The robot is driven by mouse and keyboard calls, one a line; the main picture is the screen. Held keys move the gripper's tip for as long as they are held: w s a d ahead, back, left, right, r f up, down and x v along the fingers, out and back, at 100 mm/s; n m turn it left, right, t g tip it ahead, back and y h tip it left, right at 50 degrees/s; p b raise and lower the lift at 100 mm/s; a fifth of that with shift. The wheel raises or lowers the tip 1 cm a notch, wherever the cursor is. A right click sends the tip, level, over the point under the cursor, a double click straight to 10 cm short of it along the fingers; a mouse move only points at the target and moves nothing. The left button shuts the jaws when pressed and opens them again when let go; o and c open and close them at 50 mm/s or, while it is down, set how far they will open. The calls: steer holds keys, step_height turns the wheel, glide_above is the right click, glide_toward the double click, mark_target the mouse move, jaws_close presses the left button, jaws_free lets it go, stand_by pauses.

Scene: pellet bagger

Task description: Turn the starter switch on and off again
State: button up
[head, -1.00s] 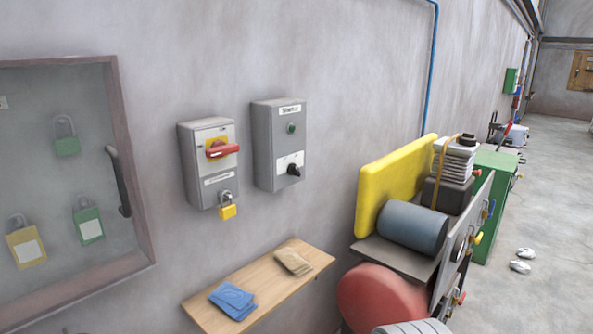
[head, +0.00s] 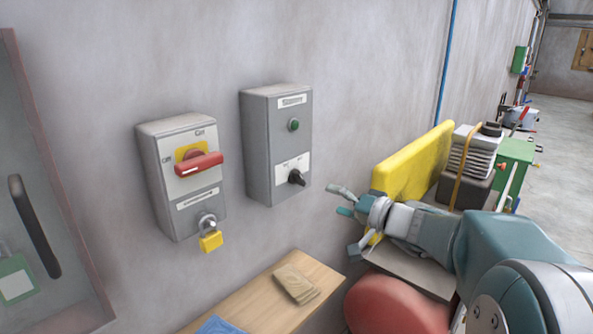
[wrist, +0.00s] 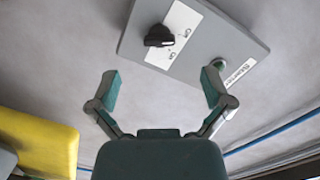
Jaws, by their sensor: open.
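The starter box (head: 262,145) is a grey box on the wall, labelled at its top. It carries a green round button or lamp (head: 293,125) and, below that, a black rotary switch (head: 296,177) on a white plate. In the wrist view the switch (wrist: 158,36) shows ahead of the fingers, with On and Off marks beside it; I cannot tell which mark it points to. My gripper (head: 343,218) is open and empty, to the lower right of the starter box and apart from it. Both fingers of my gripper (wrist: 160,78) show spread in the wrist view.
Left of the starter is a grey isolator box (head: 168,208) with a red handle (head: 199,165) and yellow padlock (head: 210,241). A wooden shelf (head: 250,305) juts out below. A yellow pad (head: 412,165) and machinery stand at right, behind my arm.

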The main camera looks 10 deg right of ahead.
mark_target(304, 179)
steer(key=shift+t, duration=0.4)
steer(key=x, duration=0.3)
steer(key=w+d+x, duration=0.1)
steer(key=x, duration=0.7)
steer(key=shift+w+d+r, duration=0.15)
steer(key=shift+w+d, duration=0.05)
steer(key=shift+d, duration=0.2)
steer(key=c, duration=1.1)
